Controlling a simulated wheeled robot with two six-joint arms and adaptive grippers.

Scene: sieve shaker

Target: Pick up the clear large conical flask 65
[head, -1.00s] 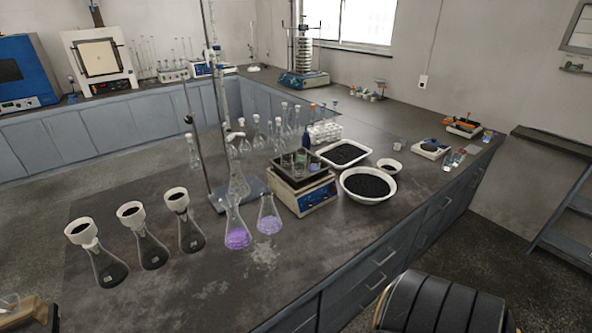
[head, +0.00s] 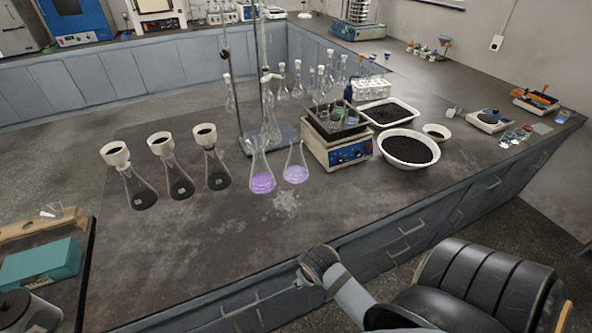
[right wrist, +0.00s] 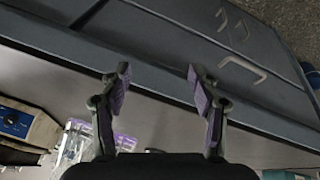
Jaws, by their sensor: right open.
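A clear conical flask (head: 270,127) stands on the bench under the burette stand, partly hidden by a flask in front. Two clear conical flasks with purple contents stand nearer, one left (head: 262,170) and one right (head: 296,165). I cannot read any number, so I cannot tell which is flask 65. My right arm comes in at the bottom of the head view, with its end by the bench's front edge, well short of the flasks. In the right wrist view my right gripper (right wrist: 157,82) is open and empty, its fingers apart against the bench edge and drawers. My left gripper is not in view.
Three flasks with dark-filled white funnels, such as this one (head: 170,175), stand left. The bench's front middle is clear.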

